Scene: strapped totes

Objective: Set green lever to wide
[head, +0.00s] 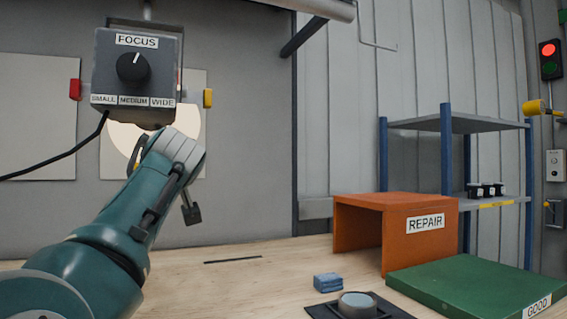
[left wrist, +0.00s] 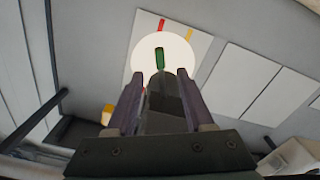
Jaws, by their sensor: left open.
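A grey control box (head: 137,78) marked FOCUS, with a black knob (head: 133,67), hangs at the upper left of the head view. SMALL, MEDIUM and WIDE are printed along its lower edge; the knob's white mark points roughly up. In the left wrist view a small green lever (left wrist: 159,58) shows against a bright round light patch. I cannot make it out in the head view. My left gripper (left wrist: 160,75) is open, its fingertips either side of the line to the green lever, which appears just beyond them. I cannot tell if they touch. My right gripper is not in view.
A red tab (head: 75,90) and a yellow tab (head: 208,98) flank the box. Pale panels (head: 40,115) are on the wall. The bench holds a blue block (head: 327,281), a round grey part (head: 357,304), an orange REPAIR bin (head: 395,205) and a green GOOD tray (head: 470,285).

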